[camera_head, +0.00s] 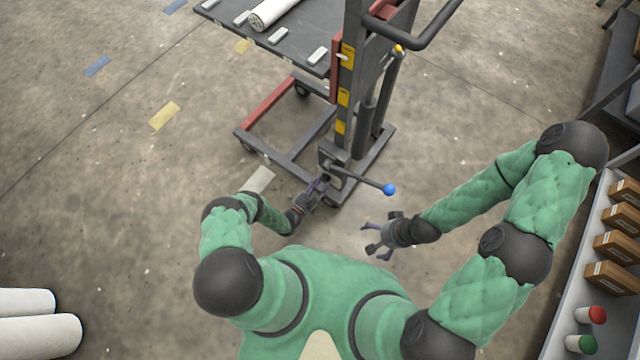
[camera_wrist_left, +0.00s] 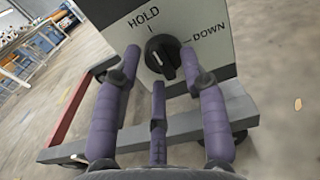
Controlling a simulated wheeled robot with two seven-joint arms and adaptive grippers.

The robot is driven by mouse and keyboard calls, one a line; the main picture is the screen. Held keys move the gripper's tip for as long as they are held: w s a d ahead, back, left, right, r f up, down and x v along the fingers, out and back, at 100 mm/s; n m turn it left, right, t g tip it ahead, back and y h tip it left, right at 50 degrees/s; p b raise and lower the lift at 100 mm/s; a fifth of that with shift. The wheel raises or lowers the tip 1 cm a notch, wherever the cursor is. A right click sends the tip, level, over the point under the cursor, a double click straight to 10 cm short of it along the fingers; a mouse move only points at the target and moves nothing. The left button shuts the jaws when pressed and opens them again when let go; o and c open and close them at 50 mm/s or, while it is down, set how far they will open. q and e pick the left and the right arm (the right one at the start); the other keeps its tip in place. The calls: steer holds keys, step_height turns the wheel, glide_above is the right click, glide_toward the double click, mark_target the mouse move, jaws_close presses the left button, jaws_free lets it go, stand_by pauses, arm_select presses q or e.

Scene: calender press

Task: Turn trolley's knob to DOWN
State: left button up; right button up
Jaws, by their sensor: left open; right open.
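The trolley (camera_head: 268,112) stands ahead of me, with a dark platform and an upright mast. In the left wrist view its black knob (camera_wrist_left: 163,58) sits on a light panel (camera_wrist_left: 205,22) marked HOLD at upper left and DOWN at right. I cannot tell for sure which mark the knob points at. My left gripper (camera_wrist_left: 160,66) is open, its purple fingers spread on both sides of and below the knob; contact is unclear. In the head view my left gripper (camera_head: 315,190) is low at the mast's foot, and the knob cannot be made out. My right gripper (camera_head: 372,238) is open and empty.
A lever with a blue ball (camera_head: 389,189) sticks out from the mast, between and above my grippers. The trolley's base legs (camera_head: 285,150) lie low on the floor. A shelf with boxes (camera_head: 612,275) stands at right. White rolls (camera_head: 38,332) lie at lower left.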

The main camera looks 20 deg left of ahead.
arm_select(q)
jaws_close()
